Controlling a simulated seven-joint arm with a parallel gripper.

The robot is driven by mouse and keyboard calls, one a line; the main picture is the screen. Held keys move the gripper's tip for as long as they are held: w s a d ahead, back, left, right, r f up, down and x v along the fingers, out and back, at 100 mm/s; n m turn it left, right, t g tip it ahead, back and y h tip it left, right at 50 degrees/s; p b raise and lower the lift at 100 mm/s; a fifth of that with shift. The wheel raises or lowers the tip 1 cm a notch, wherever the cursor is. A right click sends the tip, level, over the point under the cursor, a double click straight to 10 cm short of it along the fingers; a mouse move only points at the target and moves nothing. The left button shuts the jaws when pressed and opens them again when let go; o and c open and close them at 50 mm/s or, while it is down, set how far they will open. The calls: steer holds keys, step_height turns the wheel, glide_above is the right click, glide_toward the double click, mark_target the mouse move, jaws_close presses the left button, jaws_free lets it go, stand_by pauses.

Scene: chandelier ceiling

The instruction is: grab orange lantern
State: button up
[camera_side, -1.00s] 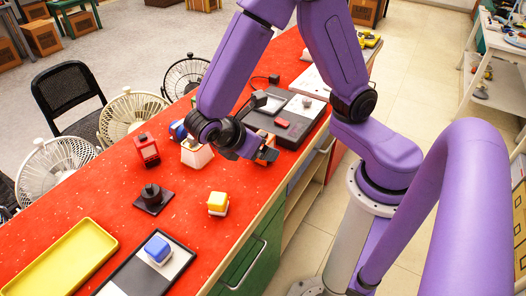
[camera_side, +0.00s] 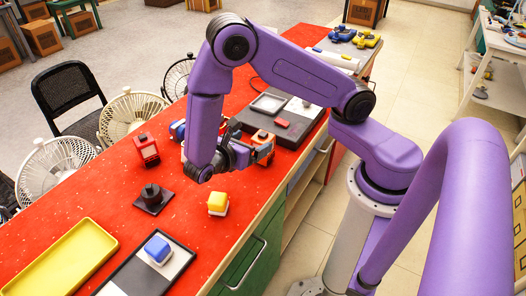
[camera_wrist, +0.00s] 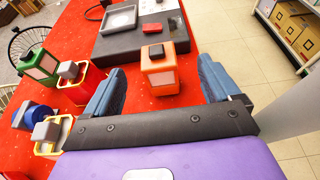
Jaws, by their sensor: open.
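The orange lantern (camera_wrist: 162,78) stands on the red table, with an orange frame, a pale panel and a dark knob on top. In the wrist view it is ahead, between the two fingers of my open gripper (camera_wrist: 160,84), with a gap on each side. In the side view, the lantern (camera_side: 263,138) is partly hidden behind my gripper (camera_side: 250,155), which is low over the table. I see no finger touching it.
A red lantern (camera_wrist: 82,80) and a green lantern (camera_wrist: 38,65) stand left of my gripper in the wrist view. A dark tray (camera_wrist: 122,42) lies behind the orange lantern. In the side view, a yellow block (camera_side: 217,201) and a black-based knob (camera_side: 152,196) are nearer the front.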

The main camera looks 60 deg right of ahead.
mark_target(266, 133)
steer(key=x, duration=0.4)
steer(key=shift+d, duration=0.3)
steer(key=shift+w+x, duration=0.1)
steer(key=shift+x, duration=1.25)
steer(key=shift+w+x, duration=0.15)
steer(key=shift+x, duration=1.25)
steer(key=shift+f, duration=0.15)
jaws_close()
